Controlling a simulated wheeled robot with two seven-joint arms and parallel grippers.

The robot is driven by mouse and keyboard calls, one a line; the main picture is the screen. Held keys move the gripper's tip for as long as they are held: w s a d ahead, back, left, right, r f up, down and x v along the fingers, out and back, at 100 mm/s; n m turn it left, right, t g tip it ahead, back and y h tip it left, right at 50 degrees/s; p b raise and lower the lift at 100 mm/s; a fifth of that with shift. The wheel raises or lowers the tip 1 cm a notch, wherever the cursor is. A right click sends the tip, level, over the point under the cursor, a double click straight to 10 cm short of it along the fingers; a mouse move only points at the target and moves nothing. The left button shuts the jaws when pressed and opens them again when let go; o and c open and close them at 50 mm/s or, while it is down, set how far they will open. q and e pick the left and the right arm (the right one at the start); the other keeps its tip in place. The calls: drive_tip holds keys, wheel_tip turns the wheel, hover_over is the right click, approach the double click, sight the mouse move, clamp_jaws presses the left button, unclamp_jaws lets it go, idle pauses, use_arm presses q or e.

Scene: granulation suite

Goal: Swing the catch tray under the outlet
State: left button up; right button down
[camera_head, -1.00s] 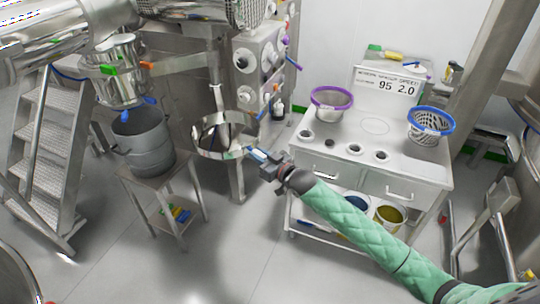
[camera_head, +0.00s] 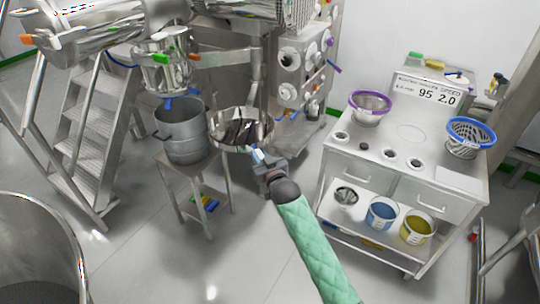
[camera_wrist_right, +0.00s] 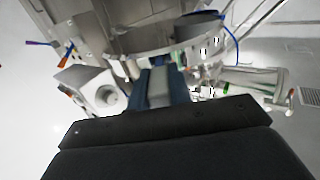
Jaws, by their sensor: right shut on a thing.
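The catch tray (camera_head: 241,146) is a round, shiny steel pan beside the machine's post in the head view, just right of a grey pot. My right gripper (camera_head: 262,160) is shut on the tray's handle at its near side. In the right wrist view the handle (camera_wrist_right: 159,88) lies between blue fingers, with the tray's curved rim (camera_wrist_right: 130,58) beyond. The outlet (camera_head: 165,72) is a steel vessel with blue clamps at its lower end, up and left of the tray. It hangs above the grey pot (camera_head: 182,138). My left gripper is out of view.
The pot stands on a small steel stand (camera_head: 200,172) close to the tray's left. Steel steps (camera_head: 82,150) are farther left. A steel bench (camera_head: 400,150) with a purple-rimmed basket (camera_head: 370,108) and a blue-rimmed basket (camera_head: 470,138) is at right.

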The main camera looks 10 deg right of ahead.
sight(243, 149)
drive_tip(key=a, duration=0.2)
drive_tip(key=shift+w+a+h, duration=0.1)
drive_tip(key=shift+a+h, duration=0.2)
drive_tip(key=shift+a, duration=0.05)
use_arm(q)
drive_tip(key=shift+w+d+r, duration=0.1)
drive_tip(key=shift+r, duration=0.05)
use_arm(e)
drive_tip(key=shift+w+a+m+h, duration=0.15)
drive_tip(key=shift+a+m+h, duration=0.2)
drive_tip(key=shift+a, duration=0.65)
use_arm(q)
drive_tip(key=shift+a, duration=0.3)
